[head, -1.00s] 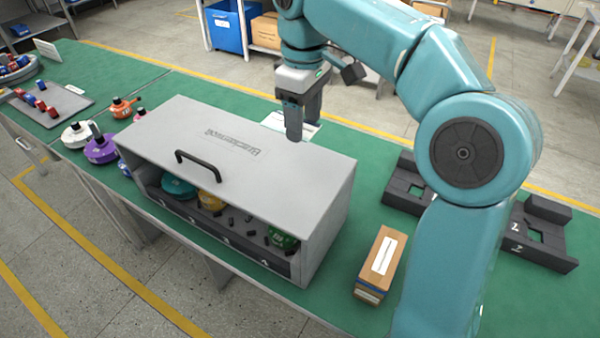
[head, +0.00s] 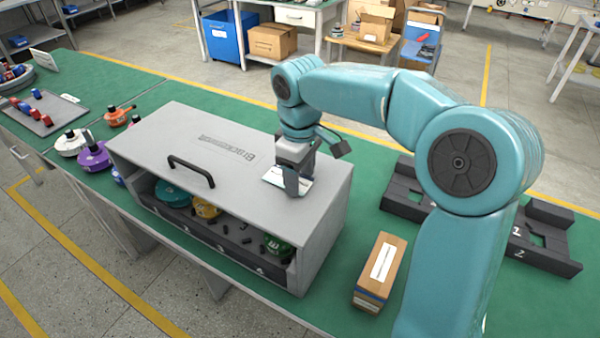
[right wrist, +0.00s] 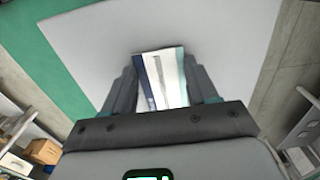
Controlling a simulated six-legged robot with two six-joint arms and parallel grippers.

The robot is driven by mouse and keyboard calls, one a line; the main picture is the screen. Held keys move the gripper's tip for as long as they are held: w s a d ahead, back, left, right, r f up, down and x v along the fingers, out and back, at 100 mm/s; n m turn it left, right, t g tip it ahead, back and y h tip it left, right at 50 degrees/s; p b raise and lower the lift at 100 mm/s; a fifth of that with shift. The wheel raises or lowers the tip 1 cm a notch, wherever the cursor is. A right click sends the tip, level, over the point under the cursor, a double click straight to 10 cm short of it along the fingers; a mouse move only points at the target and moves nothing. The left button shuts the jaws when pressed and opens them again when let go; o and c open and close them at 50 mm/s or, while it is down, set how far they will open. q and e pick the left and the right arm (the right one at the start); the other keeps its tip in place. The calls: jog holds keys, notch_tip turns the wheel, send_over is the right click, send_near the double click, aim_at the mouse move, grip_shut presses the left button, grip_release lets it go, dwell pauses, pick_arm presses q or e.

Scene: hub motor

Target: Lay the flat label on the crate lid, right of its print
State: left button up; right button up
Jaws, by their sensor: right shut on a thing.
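The grey crate stands on the green bench, its flat lid (head: 165,135) carrying dark print (head: 222,146) and a black handle (head: 192,168). My right gripper (head: 293,188) is over the lid, right of the print, and is shut on the flat white label (head: 273,175). In the right wrist view the label (right wrist: 162,80), white with a dark blue edge, sits between the two fingers (right wrist: 165,92) above the grey lid (right wrist: 180,25). I cannot tell whether the label touches the lid. My left gripper is not in view.
The crate's open front shows hub motors, one teal (head: 173,193). More motors, one purple (head: 93,157), stand left of it. A cardboard-coloured box (head: 380,272) and dark fixtures (head: 545,240) lie to the right.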

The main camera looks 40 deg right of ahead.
jog(key=shift+w+d+f, duration=0.1)
jog(key=shift+f, duration=0.15)
jog(key=shift+s+a+f+b, duration=0.2)
jog(key=shift+f+b, duration=0.2)
jog(key=shift+f, duration=0.1)
jog(key=o, duration=1)
jog(key=shift+f, duration=0.1)
jog(key=shift+r+p, duration=0.35)
jog(key=shift+r, duration=0.1)
notch_tip(320, 180, up, 13)
jog(key=p, duration=0.2)
jog(key=shift+w+d+f, duration=0.15)
jog(key=shift+w, duration=0.05)
